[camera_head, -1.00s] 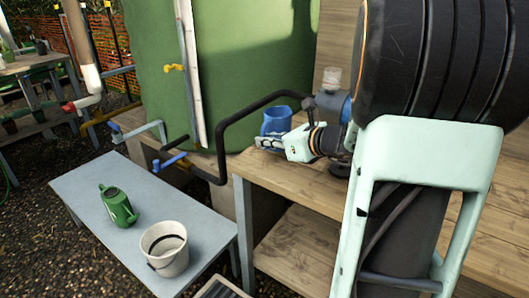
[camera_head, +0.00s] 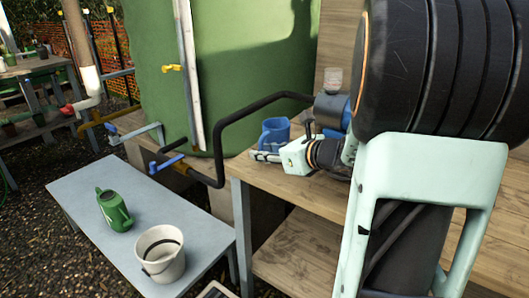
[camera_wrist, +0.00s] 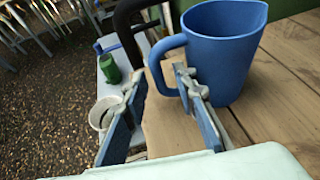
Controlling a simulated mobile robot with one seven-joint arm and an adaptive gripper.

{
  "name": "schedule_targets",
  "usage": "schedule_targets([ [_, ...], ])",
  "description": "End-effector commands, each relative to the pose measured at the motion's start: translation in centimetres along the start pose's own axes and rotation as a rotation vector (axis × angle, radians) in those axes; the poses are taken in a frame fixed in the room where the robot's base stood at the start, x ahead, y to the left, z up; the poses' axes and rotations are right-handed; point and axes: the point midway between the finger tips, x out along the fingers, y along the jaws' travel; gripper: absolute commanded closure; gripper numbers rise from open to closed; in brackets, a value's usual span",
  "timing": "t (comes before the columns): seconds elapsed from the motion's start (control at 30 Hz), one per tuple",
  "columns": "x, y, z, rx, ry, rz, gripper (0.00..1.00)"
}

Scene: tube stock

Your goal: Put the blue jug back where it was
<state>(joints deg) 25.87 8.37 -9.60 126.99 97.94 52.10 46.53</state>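The blue jug (camera_head: 275,130) is upright at the back left of the wooden bench, close to the green tank. In the wrist view the jug (camera_wrist: 225,55) has its handle turned left, toward my fingers. My gripper (camera_head: 268,155) is at the jug's front side; it also shows in the wrist view (camera_wrist: 158,85). Its two fingers are spread wide. The right finger is at the handle's opening, beside the jug wall, and the left finger is outside the handle, with the handle between them. I cannot tell whether the jug's base touches the bench.
A black bent pipe (camera_head: 222,130) passes just left of the jug. The green tank (camera_head: 240,60) stands behind. A lower grey table (camera_head: 85,190) holds a green watering can (camera_head: 115,210) and a white bucket (camera_head: 160,255). A clear jar (camera_head: 332,80) is behind my arm.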

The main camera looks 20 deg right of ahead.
Motion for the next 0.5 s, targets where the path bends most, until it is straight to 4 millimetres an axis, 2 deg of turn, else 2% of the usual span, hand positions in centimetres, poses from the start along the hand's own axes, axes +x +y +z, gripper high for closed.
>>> schedule_targets([
  [0.27, -0.2, 0.0, 0.5, 0.000, 0.000, 0.000, 0.74],
  [0.37, -1.7, -0.2, 0.6, 0.000, -0.001, -0.003, 0.74],
  [0.5, -4.8, -0.2, 0.7, 0.001, -0.001, -0.005, 0.74],
])
